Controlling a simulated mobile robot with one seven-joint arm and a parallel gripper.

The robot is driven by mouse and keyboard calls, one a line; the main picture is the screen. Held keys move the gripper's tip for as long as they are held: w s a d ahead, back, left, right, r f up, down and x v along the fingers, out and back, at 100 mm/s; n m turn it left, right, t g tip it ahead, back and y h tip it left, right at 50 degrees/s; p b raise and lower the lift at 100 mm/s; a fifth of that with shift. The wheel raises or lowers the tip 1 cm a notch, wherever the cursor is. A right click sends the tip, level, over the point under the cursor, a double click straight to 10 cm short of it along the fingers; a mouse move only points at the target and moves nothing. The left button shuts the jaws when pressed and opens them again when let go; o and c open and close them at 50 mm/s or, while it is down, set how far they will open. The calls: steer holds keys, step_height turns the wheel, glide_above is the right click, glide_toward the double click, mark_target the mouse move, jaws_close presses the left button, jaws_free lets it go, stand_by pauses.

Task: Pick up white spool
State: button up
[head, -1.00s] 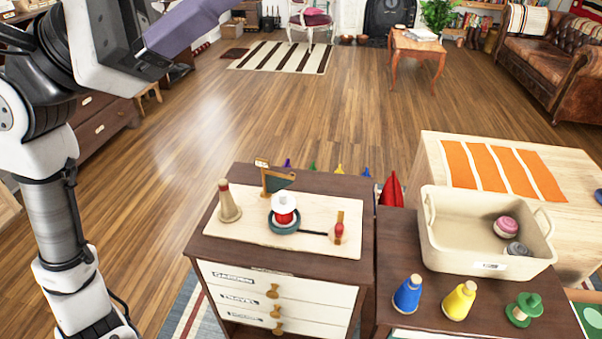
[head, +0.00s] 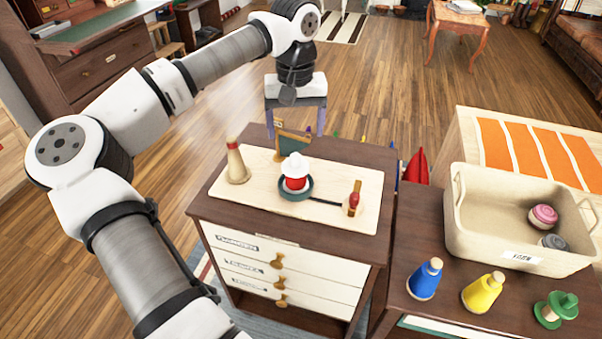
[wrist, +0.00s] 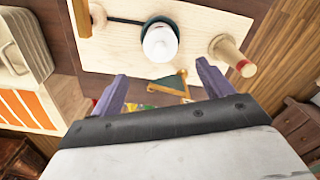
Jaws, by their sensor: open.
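The white spool (head: 295,162) sits on top of a red piece in a dark teal round dish (head: 283,193) on a pale board (head: 345,216). In the wrist view the white spool (wrist: 160,43) shows from above, ahead of the fingertips and roughly midway between them. My gripper (head: 296,128) is open and empty, with its purple fingers pointing down beyond the spool on the far side of the board. In the wrist view my gripper (wrist: 162,70) has its fingers spread wide, apart from the spool.
A cream bin (head: 478,239) and blue, yellow and green pieces occupy the right cabinet.

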mark_target(295, 154)
step_height(295, 154, down, 6)
steer(key=shift+r, duration=0.1)
step_height(295, 154, down, 5)
steer(key=shift+s+a+f+p, duration=0.1)
steer(key=shift+s+p, duration=0.05)
steer(key=shift+p, duration=0.4)
steer(key=c, duration=1.1)
step_height(295, 154, up, 20)
steer(key=shift+r+b, duration=0.1)
steer(key=shift+b, duration=0.2)
